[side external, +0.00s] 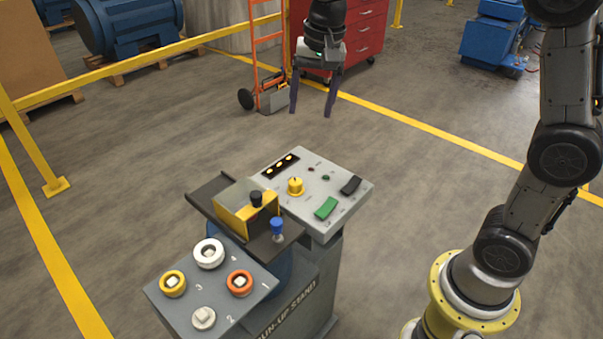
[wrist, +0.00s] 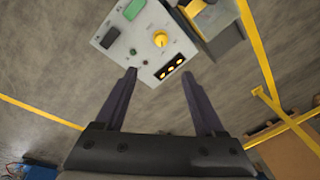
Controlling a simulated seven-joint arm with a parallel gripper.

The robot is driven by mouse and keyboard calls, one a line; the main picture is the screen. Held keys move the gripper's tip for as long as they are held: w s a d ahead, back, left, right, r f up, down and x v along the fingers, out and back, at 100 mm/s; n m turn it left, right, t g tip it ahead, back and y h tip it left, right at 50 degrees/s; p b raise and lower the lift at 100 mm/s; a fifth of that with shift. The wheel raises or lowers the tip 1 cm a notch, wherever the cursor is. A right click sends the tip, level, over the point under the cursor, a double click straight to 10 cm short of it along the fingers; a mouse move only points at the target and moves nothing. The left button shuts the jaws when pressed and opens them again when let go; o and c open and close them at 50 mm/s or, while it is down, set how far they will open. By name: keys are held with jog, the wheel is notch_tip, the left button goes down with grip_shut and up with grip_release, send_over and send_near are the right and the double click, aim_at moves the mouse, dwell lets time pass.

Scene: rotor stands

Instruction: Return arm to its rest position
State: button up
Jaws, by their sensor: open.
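My gripper (side external: 312,112) hangs in the air above and behind the run-up stand (side external: 290,292) in the side external view. Its two dark fingers are spread apart with nothing between them. In the wrist view my gripper (wrist: 165,75) also shows open and empty, with the control panel (wrist: 147,42) beyond the fingertips. The panel (side external: 345,172) carries a yellow knob (side external: 295,187), a green switch (side external: 326,208) and a black switch (side external: 351,185). Nothing touches the fingers.
The stand's front plate (side external: 190,320) holds white, yellow and orange rings around pegs, and a bare peg (side external: 203,318). A yellow block (side external: 240,212) sits beside the panel. A red cabinet (side external: 360,35) and orange hand truck (side external: 268,60) stand behind. Open floor surrounds the stand.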

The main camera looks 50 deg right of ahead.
jog(key=s+r+n+t, duration=0.1)
jog(key=s+r, duration=0.3)
jog(key=s, duration=0.3)
jog(key=s+f+n+t, duration=0.1)
jog(key=s+f+n, duration=0.1)
jog(key=s, duration=0.3)
jog(key=s+f+n, duration=0.2)
jog(key=s+n, duration=0.2)
jog(key=s, duration=0.2)
jog(key=s+d+f+n+t, duration=0.1)
jog(key=s+f+n, duration=0.1)
jog(key=s, duration=0.3)
jog(key=shift+s+f+n+t, duration=0.3)
jog(key=shift+s+f+n, duration=0.05)
jog(key=shift+f+n, duration=0.05)
